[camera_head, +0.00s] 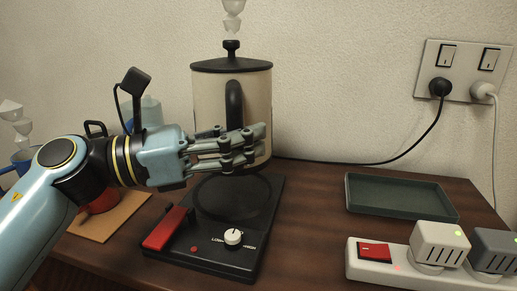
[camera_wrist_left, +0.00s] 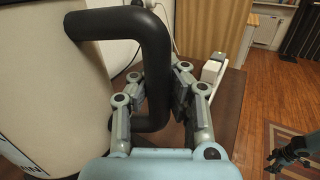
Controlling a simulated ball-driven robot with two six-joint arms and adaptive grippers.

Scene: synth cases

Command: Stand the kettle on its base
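The cream kettle (camera_head: 208,100) with black lid and black handle (camera_head: 234,100) is upright at the back middle of the head view. My left gripper (camera_head: 246,146) is at the lower part of the handle. In the left wrist view its fingers (camera_wrist_left: 157,98) are closed on both sides of the black handle (camera_wrist_left: 153,60). The black base (camera_head: 205,248) has a bare round plate, a red switch and a white knob. It lies in front of and below the kettle. The gripper hides part of the kettle's lower edge. My right gripper (camera_wrist_left: 290,153) shows small and dark over the floor in the wrist view.
A dark green tray (camera_head: 400,198) and a white power strip (camera_head: 375,266) with plugs lie at the right. A black cord runs to the wall socket (camera_head: 463,71). A red mug (camera_head: 103,201) on a wooden board (camera_head: 108,222) is at the left, partly behind my arm.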

